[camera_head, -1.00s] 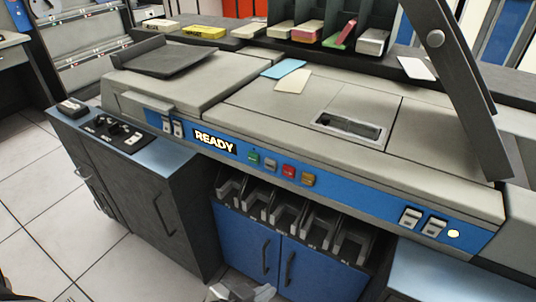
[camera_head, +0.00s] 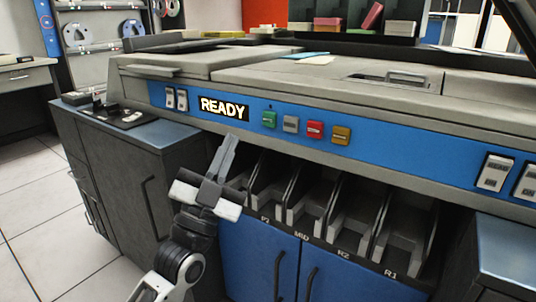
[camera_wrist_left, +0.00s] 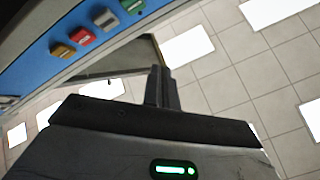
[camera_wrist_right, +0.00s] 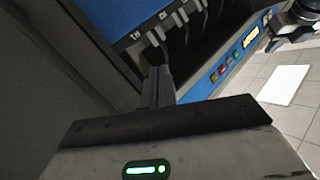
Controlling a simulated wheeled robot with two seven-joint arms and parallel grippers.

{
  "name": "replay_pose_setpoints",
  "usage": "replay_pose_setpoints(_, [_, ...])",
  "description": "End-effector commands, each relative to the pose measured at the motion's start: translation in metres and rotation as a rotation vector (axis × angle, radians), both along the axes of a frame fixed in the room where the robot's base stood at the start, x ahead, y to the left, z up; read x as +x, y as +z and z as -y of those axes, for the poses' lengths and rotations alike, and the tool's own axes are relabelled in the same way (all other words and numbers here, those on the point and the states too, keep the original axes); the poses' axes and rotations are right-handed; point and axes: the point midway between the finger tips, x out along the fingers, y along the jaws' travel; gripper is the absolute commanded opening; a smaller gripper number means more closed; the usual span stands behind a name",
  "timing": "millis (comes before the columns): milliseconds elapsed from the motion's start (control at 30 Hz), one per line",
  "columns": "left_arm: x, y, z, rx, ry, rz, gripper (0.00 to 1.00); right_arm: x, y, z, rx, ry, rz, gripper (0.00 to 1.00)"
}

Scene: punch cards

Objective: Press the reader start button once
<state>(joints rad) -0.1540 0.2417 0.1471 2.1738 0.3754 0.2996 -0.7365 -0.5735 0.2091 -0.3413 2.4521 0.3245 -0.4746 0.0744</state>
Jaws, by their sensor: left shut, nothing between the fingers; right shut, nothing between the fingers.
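A row of small buttons sits on the blue front strip of the card reader, right of a lit READY sign (camera_head: 223,107): a green button (camera_head: 269,119), a grey one (camera_head: 290,124), a red one (camera_head: 314,131) and a yellow one (camera_head: 340,135). Their labels are too small to read. My left gripper (camera_head: 231,142) is shut and empty, pointing up just below the strip, left of and below the green button. The left wrist view shows the green button (camera_wrist_left: 135,6) at its top edge, beyond the fingers (camera_wrist_left: 161,72). My right gripper (camera_wrist_right: 158,72) is shut and empty, below the machine.
Open card pockets (camera_head: 345,210) and blue cabinet doors (camera_head: 255,262) lie under the strip. White rocker switches (camera_head: 494,173) sit at the right and smaller ones (camera_head: 176,99) left of the sign. A dark cabinet (camera_head: 120,170) stands at the left.

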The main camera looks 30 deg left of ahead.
Motion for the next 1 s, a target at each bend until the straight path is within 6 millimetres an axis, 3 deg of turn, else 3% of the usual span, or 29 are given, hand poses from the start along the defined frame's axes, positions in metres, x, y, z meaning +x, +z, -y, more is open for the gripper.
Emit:
replay_pose_setpoints(533, [0.002, 0.004, -0.003, 0.010, 0.018, 0.035, 0.00, 0.000, -0.001, -0.001, 0.013, 0.005, 0.007, 0.00])
replay_pose_setpoints(1000, [0.063, 0.004, 0.001, 0.010, 0.018, 0.035, 0.00, 0.000, 0.001, -0.005, 0.084, 0.013, 0.014, 0.00])
